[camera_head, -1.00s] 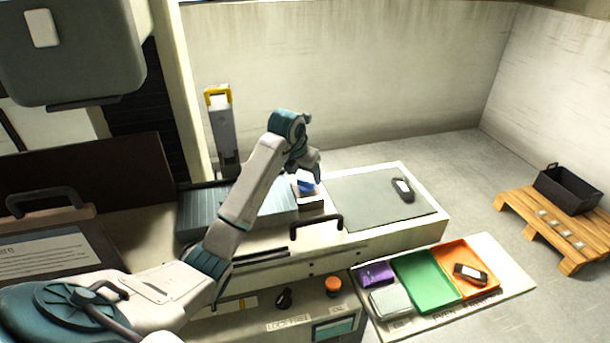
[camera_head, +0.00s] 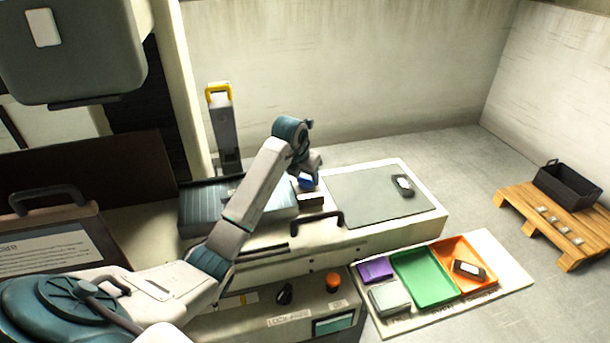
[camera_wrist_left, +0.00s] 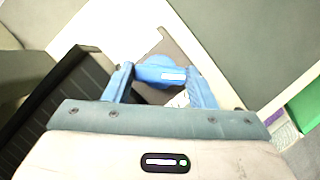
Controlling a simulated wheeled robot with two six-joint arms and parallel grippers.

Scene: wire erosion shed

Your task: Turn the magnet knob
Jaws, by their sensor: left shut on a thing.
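The magnet knob (camera_wrist_left: 161,71) is a blue knob with a pale strip on it, seen between the fingers in the left wrist view. In the head view the blue knob (camera_head: 307,183) shows beside a dark block on the bench, partly covered by my gripper. My left gripper (camera_wrist_left: 160,82) has its two blue fingers on either side of the knob, shut on it. In the head view the left gripper (camera_head: 310,174) reaches down to the knob from above. My right gripper is not in view.
A grey plate (camera_head: 365,194) with a dark device (camera_head: 402,186) lies right of the knob. A black handle (camera_head: 316,219) is in front. A ribbed grey block (camera_head: 195,207) stands left. Green (camera_head: 424,301) and orange (camera_head: 486,290) trays lie on a lower mat.

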